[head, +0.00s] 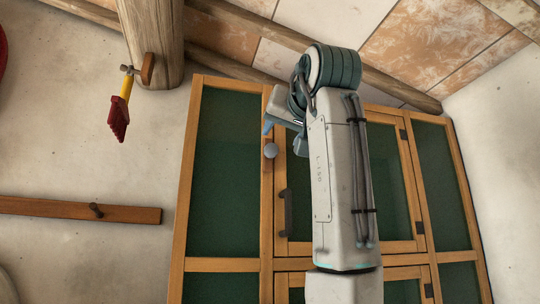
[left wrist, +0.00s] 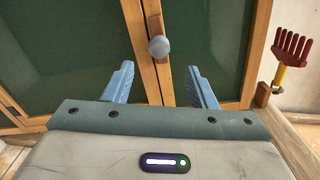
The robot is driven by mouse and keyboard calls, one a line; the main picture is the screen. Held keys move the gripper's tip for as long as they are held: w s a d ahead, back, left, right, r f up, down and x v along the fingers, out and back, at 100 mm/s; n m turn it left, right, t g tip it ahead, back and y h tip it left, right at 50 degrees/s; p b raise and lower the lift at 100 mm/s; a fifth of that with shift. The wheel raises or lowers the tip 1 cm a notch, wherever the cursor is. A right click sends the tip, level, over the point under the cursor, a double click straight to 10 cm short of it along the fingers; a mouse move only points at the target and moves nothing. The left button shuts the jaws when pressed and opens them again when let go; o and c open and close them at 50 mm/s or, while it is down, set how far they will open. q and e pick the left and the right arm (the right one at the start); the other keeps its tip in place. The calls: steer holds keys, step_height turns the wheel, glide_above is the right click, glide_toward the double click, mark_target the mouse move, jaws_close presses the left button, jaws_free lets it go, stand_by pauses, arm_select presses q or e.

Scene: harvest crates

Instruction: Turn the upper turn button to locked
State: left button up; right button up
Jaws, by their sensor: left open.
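The upper turn button has a round grey knob (head: 270,151), set on the wooden frame beside the green-panelled cabinet door (head: 297,249). In the left wrist view the knob (left wrist: 158,47) shows in front of a wooden piece, just beyond and between my fingertips. My left gripper (head: 284,134) is open and empty close to the knob; its blue fingers are spread on either side in the left wrist view (left wrist: 161,85). I see no contact with the knob. My left arm hides part of the door. My right gripper is out of view.
A dark door handle (head: 287,212) stands out below the knob. A red and yellow tool (head: 119,115) hangs from a wooden post (head: 153,35) at the upper left. A wooden rail with a peg (head: 60,208) runs along the left wall. Wooden beams cross above the cabinet.

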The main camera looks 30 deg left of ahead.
mark_target(272, 148)
arm_select(q)
steer(key=p+x, duration=0.2)
steer(key=x, duration=0.1)
steer(key=p+x, duration=0.1)
steer(key=x, duration=0.1)
steer(key=shift+d+r, duration=0.1)
steer(key=shift+r, duration=0.3)
steer(key=x, duration=0.1)
steer(key=p+x, duration=0.1)
steer(key=x, duration=0.1)
steer(key=p+x, duration=0.1)
steer(key=shift+w+a+f, duration=0.2)
steer(key=shift+a+f, duration=0.05)
steer(key=shift+a, duration=0.1)
steer(key=shift+w+a, duration=0.15)
steer(key=shift+f+p, duration=0.1)
steer(key=shift+p, duration=0.2)
steer(key=c, duration=1)
